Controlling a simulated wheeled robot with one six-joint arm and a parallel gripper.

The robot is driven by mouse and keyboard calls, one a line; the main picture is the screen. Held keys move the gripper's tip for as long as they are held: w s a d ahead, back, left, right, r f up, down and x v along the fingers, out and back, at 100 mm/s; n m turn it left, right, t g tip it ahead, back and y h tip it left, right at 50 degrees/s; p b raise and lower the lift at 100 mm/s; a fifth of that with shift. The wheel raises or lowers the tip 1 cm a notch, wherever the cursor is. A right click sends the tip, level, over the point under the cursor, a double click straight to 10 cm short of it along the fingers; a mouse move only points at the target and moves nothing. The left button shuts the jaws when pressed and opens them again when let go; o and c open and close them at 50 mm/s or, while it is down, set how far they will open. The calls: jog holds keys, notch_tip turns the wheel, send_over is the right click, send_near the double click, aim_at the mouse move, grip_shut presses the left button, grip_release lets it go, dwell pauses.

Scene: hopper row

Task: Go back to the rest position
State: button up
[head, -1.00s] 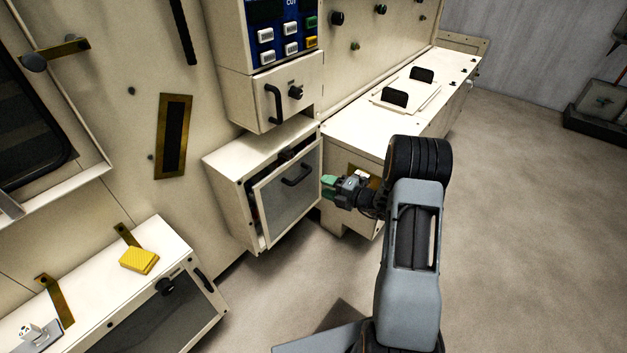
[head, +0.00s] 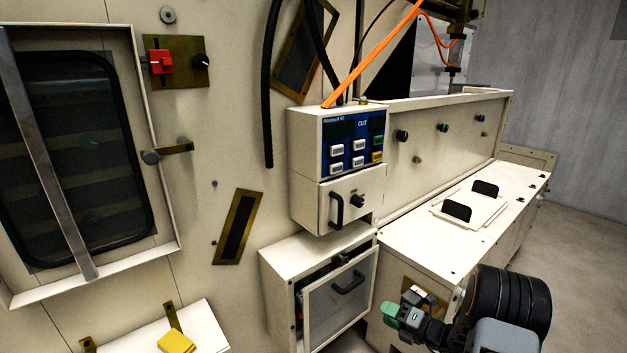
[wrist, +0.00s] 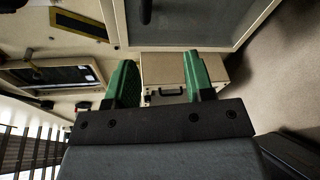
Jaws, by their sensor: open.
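My gripper (head: 396,318) is at the lower right of the head view, in front of the end of the long cream bench and to the right of the lower cabinet. Its green fingers also show in the wrist view (wrist: 158,84), apart from each other with nothing between them. The lower cabinet's door (head: 340,297), grey with a black handle, stands slightly ajar at the top. In the wrist view, a cream cabinet front with a dark handle lies beyond the fingers. No thing is held.
A control box (head: 352,145) with buttons sits above a cream drawer (head: 352,200). The long bench (head: 420,245) runs to the back right. A yellow block (head: 176,342) lies on a low cream unit at the lower left. Open floor (head: 580,225) shows at the right.

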jog(key=s+a+r+n+g+h+p, duration=0.1)
jog(key=s+a+r+n+g+p, duration=0.15)
jog(key=s+n+g, duration=0.4)
jog(key=s+a+r+n+g+h+p, duration=0.1)
jog(key=s+a+r+n+p, duration=0.2)
jog(key=n, duration=0.7)
jog(key=s+a+r+n+g+h+p, duration=0.1)
jog(key=s+r+n+g+p, duration=0.1)
jog(key=s+r+n+g, duration=0.45)
jog(key=s+r+n+t+h+p, duration=0.2)
jog(key=r+n+p, duration=0.3)
jog(key=r, duration=0.4)
jog(key=s+r+n+t+h+p, duration=0.2)
jog(key=r+n+h+p, duration=0.2)
jog(key=r+n, duration=0.3)
jog(key=s+a+r+n+t+h+p, duration=0.1)
jog(key=r+n+p, duration=0.5)
jog(key=r, duration=0.6)
jog(key=shift+s+t+h+p, duration=0.6)
jog(key=shift+s+t+h, duration=0.1)
jog(key=shift+t+h, duration=0.15)
jog(key=shift+a+r, duration=0.15)
